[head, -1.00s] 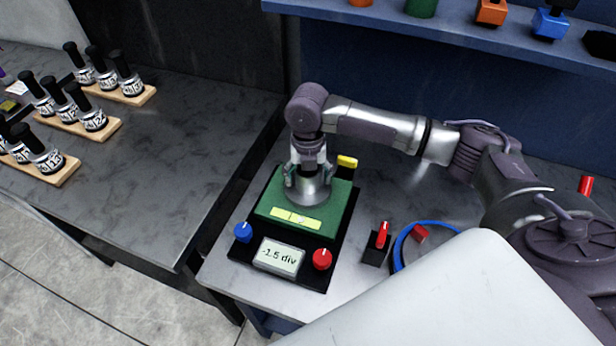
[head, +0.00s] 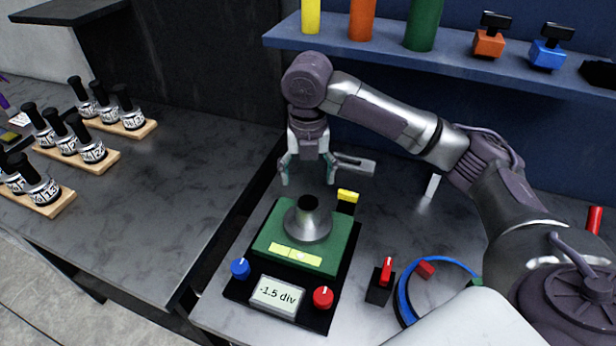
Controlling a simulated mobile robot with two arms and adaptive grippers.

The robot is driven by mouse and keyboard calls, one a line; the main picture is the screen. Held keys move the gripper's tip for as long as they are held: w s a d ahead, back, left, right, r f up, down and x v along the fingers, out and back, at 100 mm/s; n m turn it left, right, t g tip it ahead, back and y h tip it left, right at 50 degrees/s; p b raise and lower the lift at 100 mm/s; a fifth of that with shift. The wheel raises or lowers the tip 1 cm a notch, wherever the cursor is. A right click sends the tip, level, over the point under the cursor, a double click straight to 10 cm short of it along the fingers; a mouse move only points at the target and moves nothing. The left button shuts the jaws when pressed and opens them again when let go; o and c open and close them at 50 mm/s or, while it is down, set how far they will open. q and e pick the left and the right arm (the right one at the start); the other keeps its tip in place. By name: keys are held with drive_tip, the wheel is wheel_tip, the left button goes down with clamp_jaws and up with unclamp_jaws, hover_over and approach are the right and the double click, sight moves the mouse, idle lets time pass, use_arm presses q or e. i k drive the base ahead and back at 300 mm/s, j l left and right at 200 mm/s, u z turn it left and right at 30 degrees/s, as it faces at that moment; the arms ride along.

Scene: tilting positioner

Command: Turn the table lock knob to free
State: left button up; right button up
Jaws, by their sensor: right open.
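The positioner is a green block (head: 263,239) on a black base, with a silver cone-shaped piece (head: 309,226) with a dark top. Its display (head: 277,296) reads "-1.5 div". A blue knob (head: 240,268) is at its front left and a red knob (head: 323,297) at its front right, each with a light mark. A yellow part (head: 347,195) is at its back right. A red-handled switch (head: 386,270) stands on a small black block beside it. I cannot tell which is the table lock knob. My right gripper (head: 308,182) is open and empty above and behind the cone. My left gripper is out of view.
Bottles in wooden racks (head: 132,130) stand on the left bench. A blue ring (head: 403,300) with a red block lies right of the switch. A blue shelf (head: 390,55) with coloured items is behind my right arm. The bench front left of the positioner is clear.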

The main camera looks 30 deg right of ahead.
sight(348, 196)
drive_tip(key=k+j, duration=0.5)
drive_tip(key=k, duration=0.2)
drive_tip(key=k+j, duration=0.5)
drive_tip(key=k, duration=0.15)
